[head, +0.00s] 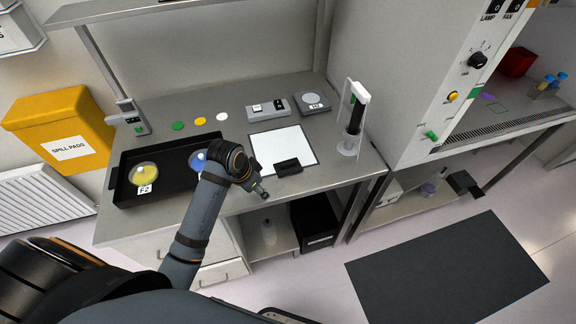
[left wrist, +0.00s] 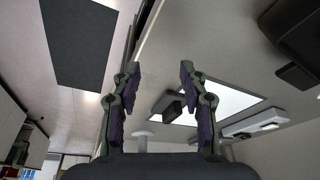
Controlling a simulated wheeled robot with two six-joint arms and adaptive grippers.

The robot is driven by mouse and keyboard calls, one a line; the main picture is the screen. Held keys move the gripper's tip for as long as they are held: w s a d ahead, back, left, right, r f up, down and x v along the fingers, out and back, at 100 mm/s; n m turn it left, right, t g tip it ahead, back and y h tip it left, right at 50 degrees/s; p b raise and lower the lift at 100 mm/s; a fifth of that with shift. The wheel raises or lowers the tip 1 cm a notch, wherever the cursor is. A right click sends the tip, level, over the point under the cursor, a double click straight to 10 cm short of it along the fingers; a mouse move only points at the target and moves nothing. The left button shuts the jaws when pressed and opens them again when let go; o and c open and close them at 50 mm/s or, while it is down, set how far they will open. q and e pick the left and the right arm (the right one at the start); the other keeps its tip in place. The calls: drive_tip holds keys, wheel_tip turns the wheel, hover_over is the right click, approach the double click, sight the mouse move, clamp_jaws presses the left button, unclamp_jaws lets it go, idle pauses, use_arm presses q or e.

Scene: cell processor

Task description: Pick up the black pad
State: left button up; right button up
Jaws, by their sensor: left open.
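The black pad (head: 288,166) is a small dark block lying on the front edge of a white sheet (head: 283,143) on the grey bench. My left gripper (head: 262,193) is at the bench's front edge, a little left of the pad and nearer to me, apart from it. In the left wrist view the left gripper (left wrist: 160,68) has its two fingers spread with nothing between the tips. The pad (left wrist: 172,103) shows there beyond the fingers, between them in the picture, beside the white sheet (left wrist: 221,101). My right gripper is not in view.
A black tray (head: 133,197) with a yellow dish (head: 144,174) and a blue dish (head: 197,161) is left of the sheet, partly behind my arm. A stand with a dark column (head: 356,115) is right of it. A scale (head: 312,103) stands behind. A dark mat (head: 447,275) lies on the floor.

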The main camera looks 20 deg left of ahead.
use_arm(q)
drive_tip(key=w+d+r+m+h, duration=0.15)
drive_tip(key=w+r+m, duration=0.35)
drive_tip(key=w+r, duration=0.5)
drive_tip(key=p, duration=0.1)
hover_over(288, 162)
drive_tip(key=s+a, duration=0.1)
drive_tip(key=a, duration=0.1)
drive_tip(key=shift+h, duration=0.25)
wheel_tip(288, 162, down, 6)
drive_tip(key=shift+a+f, duration=0.1)
drive_tip(key=shift+a, duration=0.05)
drive_tip(key=shift+f+p, duration=0.15)
drive_tip(key=shift+p, duration=0.15)
drive_tip(key=x, duration=0.2)
drive_tip(key=p+x, duration=0.1)
drive_tip(key=x, duration=0.1)
drive_tip(key=shift+s+d, duration=0.2)
drive_tip(key=shift+d, duration=0.05)
drive_tip(key=shift+w+d+f, duration=0.1)
drive_tip(key=shift+f, duration=0.25)
clamp_jaws()
